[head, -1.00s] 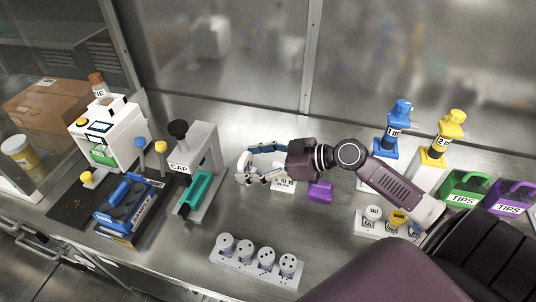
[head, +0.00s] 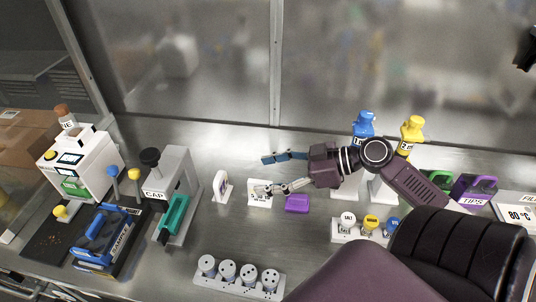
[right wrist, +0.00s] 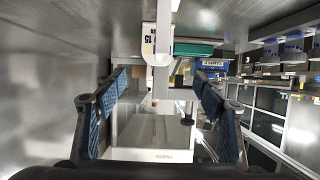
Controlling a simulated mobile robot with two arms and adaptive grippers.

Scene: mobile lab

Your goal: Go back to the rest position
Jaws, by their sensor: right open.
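My right gripper (head: 269,174) is open and empty above the bench, with its fingers spread and pointing left. A small white stand (head: 222,187) is upright on the bench to the left of the fingertips, apart from them. In the right wrist view, a white object marked 15 (right wrist: 158,45) lies ahead, beyond the two spread blue-padded fingers (right wrist: 162,110). A white card-like block (head: 260,193) is on the bench below the fingers, partly covered by the lower one. My left gripper is not in view.
The CAP press (head: 172,185) and blue rack (head: 104,236) stand at left. A purple block (head: 297,203) sits close below my right arm. A white holder with several round sockets (head: 238,281) is at the front. Blue (head: 363,124) and yellow (head: 412,130) pipettes stand behind my arm.

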